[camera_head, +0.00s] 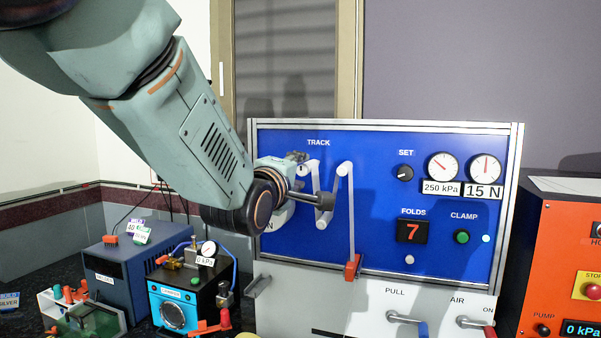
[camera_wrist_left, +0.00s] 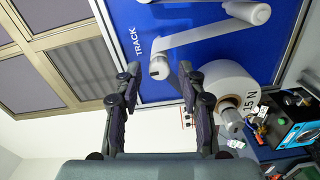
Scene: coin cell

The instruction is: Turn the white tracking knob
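The blue panel (camera_head: 380,240) carries the word TRACK near its top, with a small white knob (camera_head: 303,171) just below it, partly hidden by my gripper. In the left wrist view the white knob (camera_wrist_left: 159,68) is a short cylinder by the TRACK label. My left gripper (camera_head: 310,178) reaches the panel from the left. In the left wrist view the left gripper (camera_wrist_left: 160,72) is open, with one fingertip on either side of the knob and gaps showing. I cannot tell how far the fingertips stand from the panel. My right gripper is in neither view.
A white band (camera_head: 351,210) runs over rollers down to a red clip (camera_head: 352,267). A white roll (camera_wrist_left: 222,82) sits close beside one finger. A black SET knob (camera_head: 402,173) and gauges are right. Blue and black boxes (camera_head: 185,304) stand lower left; an orange pump (camera_head: 560,255) is right.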

